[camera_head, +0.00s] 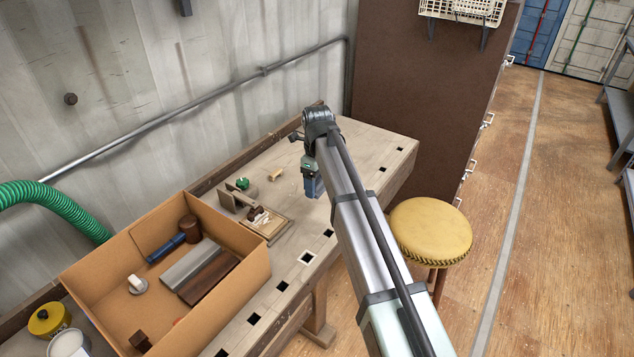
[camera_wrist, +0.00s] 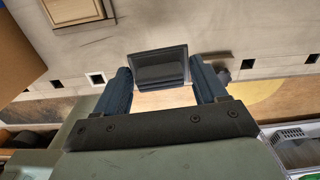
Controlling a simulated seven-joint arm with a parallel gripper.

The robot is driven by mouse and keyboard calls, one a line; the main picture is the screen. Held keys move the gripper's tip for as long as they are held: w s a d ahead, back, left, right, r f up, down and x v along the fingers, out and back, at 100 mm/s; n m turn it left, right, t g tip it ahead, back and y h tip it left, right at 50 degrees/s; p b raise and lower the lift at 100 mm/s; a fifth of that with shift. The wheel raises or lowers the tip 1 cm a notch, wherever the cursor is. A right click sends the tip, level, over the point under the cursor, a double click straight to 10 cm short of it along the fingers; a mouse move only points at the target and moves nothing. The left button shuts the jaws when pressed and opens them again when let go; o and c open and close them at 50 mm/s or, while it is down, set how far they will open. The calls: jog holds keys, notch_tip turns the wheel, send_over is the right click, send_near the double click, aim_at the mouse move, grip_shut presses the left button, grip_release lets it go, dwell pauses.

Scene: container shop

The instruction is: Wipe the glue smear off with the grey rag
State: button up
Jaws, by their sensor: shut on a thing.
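My gripper (camera_head: 312,190) hangs over the right part of the workbench (camera_head: 355,150), pointing down. In the wrist view, my gripper's (camera_wrist: 164,84) two blue fingers stand on either side of a dark grey, square-edged thing (camera_wrist: 160,70) and are shut on it. It may be the grey rag, folded, but I cannot tell for sure. The held thing is hidden behind the gripper in the head view. I cannot make out the glue smear for certain; a thin dark mark (camera_wrist: 85,42) shows on the bench in the wrist view.
A small wooden board (camera_head: 270,238) with pale bits lies left of my gripper, near a green-topped item (camera_head: 242,183) and a small wooden piece (camera_head: 275,174). A cardboard box (camera_head: 235,288) holds several items. A yellow stool (camera_head: 430,230) stands at the bench's right. The bench's right end is clear.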

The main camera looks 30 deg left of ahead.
jog(key=s+a, duration=0.8)
jog(key=s, duration=0.1)
jog(key=shift+a+r+m, duration=0.35)
jog(key=shift+r+m, duration=0.05)
jog(key=shift+f, duration=2.5)
